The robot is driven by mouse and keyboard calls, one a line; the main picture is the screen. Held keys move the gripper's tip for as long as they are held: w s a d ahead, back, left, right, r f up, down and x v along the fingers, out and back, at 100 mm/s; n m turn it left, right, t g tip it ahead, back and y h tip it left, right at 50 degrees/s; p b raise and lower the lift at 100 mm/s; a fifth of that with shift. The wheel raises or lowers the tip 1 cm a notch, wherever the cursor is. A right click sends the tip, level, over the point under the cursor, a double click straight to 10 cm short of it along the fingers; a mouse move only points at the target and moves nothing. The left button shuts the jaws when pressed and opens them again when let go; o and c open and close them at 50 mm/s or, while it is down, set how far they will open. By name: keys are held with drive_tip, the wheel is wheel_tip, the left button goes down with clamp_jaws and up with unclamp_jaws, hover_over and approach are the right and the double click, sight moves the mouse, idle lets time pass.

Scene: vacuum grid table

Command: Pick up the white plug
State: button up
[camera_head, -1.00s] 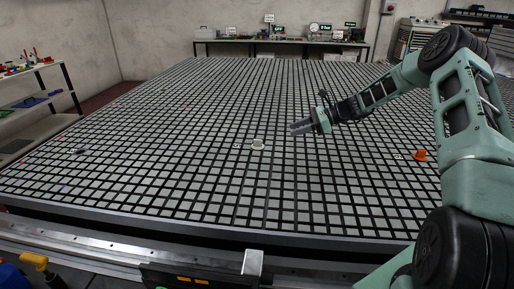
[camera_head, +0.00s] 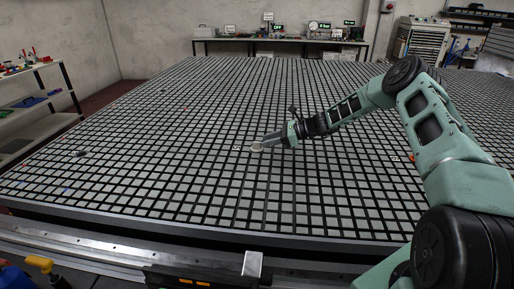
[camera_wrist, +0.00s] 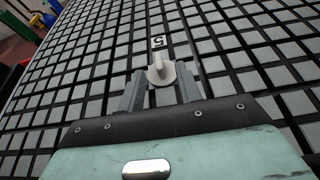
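The white plug (camera_head: 256,149) sits on the grid table (camera_head: 190,165) near the middle, beside a small number label. It also shows in the wrist view (camera_wrist: 161,71), with a round base and a raised grip. My gripper (camera_wrist: 160,73) is open, its two grey fingers apart on the left and right of the plug. The fingertips are level with the plug, and gaps show between it and the fingers.
An orange object (camera_head: 411,157) lies on the table at the right, partly hidden by my arm. A small dark object (camera_head: 80,154) lies at the far left. A bench (camera_head: 280,41) with equipment stands behind the table. The grid around the plug is clear.

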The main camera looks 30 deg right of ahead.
sight(257, 147)
drive_tip(key=x, duration=0.2)
drive_tip(key=p+x, duration=0.1)
drive_tip(key=shift+w+a, duration=0.15)
drive_tip(key=shift+a, duration=0.3)
drive_tip(key=shift+w+a+f, duration=0.2)
drive_tip(key=shift+w+a, duration=0.05)
clamp_jaws()
